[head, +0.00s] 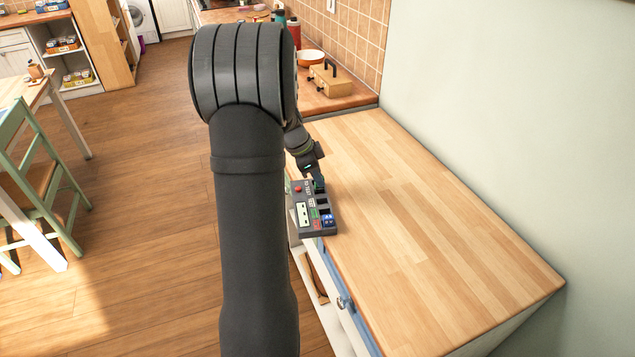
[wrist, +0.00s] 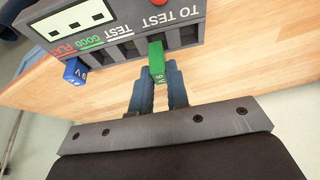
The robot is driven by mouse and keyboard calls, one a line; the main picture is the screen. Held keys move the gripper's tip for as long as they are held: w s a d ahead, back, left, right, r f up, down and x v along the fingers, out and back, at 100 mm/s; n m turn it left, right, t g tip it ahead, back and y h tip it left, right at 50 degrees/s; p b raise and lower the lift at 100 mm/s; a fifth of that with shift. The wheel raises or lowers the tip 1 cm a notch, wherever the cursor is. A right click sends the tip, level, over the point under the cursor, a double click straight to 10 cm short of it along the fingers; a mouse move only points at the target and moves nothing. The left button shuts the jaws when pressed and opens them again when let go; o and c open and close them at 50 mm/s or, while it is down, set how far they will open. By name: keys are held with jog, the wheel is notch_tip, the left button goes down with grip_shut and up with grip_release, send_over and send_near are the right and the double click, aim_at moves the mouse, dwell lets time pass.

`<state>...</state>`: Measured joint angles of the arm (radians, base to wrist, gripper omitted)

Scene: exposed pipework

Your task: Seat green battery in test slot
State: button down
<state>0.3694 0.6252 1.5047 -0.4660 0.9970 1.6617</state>
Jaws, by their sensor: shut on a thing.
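The battery tester (head: 303,214) is a dark grey block on the wooden counter, with a pale display panel and a red button. It also shows in the wrist view (wrist: 125,30), with labels reading FLAT, GOOD, TEST and TO TEST above dark slots. The green battery (wrist: 157,62) is upright between my fingertips, in front of the slot row between the TEST and TO TEST labels. I cannot tell whether its hidden lower end is inside a slot. My gripper (wrist: 160,82) is shut on it. A blue battery (wrist: 75,71) stands at the FLAT end.
The wooden counter (head: 420,230) is clear to the right of the tester, up to the wall. The tester sits by the counter's left edge, above a drawer. A wooden box (head: 330,80) and an orange bowl (head: 310,56) stand farther back.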

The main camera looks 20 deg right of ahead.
jog(key=s+d+r, duration=0.5)
jog(key=s+r, duration=0.3)
jog(key=s, duration=0.1)
send_over(320, 191)
jog(key=s+a, duration=0.1)
jog(key=s, duration=0.2)
notch_tip(320, 191, down, 6)
jog(key=shift+w+f, duration=0.15)
jog(key=shift+f, duration=0.05)
jog(key=shift+a+f, duration=0.1)
jog(key=shift+f, duration=1.85)
jog(key=shift+f, duration=0.15)
jog(key=c, duration=1.4)
grip_release()
